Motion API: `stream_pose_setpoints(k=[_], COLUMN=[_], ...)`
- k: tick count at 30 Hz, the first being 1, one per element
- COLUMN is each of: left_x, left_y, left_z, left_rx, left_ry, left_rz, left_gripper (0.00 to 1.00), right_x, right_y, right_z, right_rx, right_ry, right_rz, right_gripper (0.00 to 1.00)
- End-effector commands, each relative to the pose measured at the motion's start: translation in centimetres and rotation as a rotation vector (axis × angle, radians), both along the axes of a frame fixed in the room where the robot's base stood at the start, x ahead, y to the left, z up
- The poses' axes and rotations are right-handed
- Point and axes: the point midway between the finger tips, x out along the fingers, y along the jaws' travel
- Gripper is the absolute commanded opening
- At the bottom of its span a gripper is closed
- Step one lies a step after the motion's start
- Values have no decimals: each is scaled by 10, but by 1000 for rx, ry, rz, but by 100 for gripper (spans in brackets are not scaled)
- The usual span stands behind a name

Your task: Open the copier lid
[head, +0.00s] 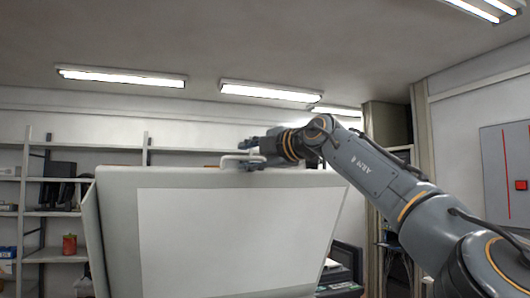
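The copier lid (118,215) stands raised and steeply tilted, filling the lower middle of the head view. A large white panel (225,240) covers most of the face turned to me. A pale loop handle (230,158) sits at its top edge. My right gripper (255,155) is at this handle, its dark fingers above and below the bar, and looks shut on it. The fingers partly hide the handle's right end. The copier's body and glass are not clearly visible. My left gripper is not in view.
Grey shelves (90,150) with a dark device (58,185) and a red can (69,244) stand behind on the left. Dark equipment (345,262) shows right of the lid. A wall panel with a red square (520,185) is at the far right. Space above the lid is clear.

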Motion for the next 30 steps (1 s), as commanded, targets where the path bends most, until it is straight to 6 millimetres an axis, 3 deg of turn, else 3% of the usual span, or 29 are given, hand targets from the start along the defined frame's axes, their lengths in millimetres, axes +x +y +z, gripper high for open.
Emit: stream_pose_setpoints(k=[11,30], left_x=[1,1], left_y=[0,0], left_z=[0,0], left_rx=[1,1], left_ry=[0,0], left_rz=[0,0], left_gripper=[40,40], right_x=[-21,-89], right_y=[-19,-74], right_z=[2,10], right_rx=[-2,0], right_ry=[-3,-4], right_rz=[0,0], right_gripper=[34,34])
